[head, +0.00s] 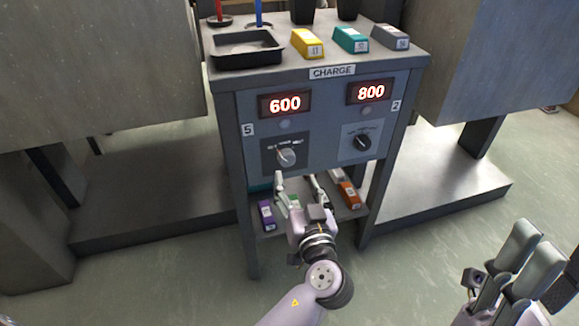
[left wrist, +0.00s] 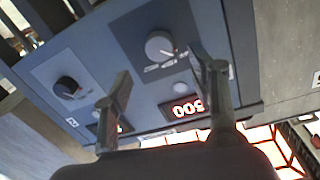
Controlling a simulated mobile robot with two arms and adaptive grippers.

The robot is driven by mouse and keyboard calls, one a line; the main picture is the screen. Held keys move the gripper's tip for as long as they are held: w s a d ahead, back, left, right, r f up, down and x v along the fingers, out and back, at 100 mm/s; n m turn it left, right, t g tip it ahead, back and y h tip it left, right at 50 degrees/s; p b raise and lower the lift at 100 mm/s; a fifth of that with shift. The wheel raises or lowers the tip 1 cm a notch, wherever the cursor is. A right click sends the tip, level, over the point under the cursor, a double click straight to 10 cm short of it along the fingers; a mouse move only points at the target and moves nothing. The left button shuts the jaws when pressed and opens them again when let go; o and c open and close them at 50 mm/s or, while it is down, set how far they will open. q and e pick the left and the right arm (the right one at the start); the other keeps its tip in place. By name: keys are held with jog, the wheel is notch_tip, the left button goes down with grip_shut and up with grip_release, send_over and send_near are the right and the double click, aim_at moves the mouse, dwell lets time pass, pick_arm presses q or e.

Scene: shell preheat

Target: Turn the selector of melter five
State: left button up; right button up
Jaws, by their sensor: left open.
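The selector of melter five is a silver knob (head: 286,156) on a dark plate, below the red 600 display (head: 285,104) and the "5" label (head: 248,129). It also shows in the left wrist view (left wrist: 160,46), upside down, beyond the fingertips. My left gripper (head: 295,178) is open and empty, just below and in front of the knob. Its two fingers stand apart in the left wrist view (left wrist: 162,82); I see no contact with the knob. My right gripper (head: 512,262) is at the lower right, far from the panel; its opening is unclear.
A black knob (head: 362,142) sits under the 800 display (head: 370,91), near label "2". On the cabinet top (head: 270,78) are a black tray (head: 245,48) and yellow, teal and grey blocks. A lower shelf holds blocks, including a purple one (head: 266,214). Large grey bodies flank both sides.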

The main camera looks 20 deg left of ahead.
aim_at(288, 161)
pick_arm(q)
jog(key=b+x, duration=0.1)
jog(key=x, duration=0.6)
jog(key=shift+c, duration=0.5)
jog(key=c, duration=1.1)
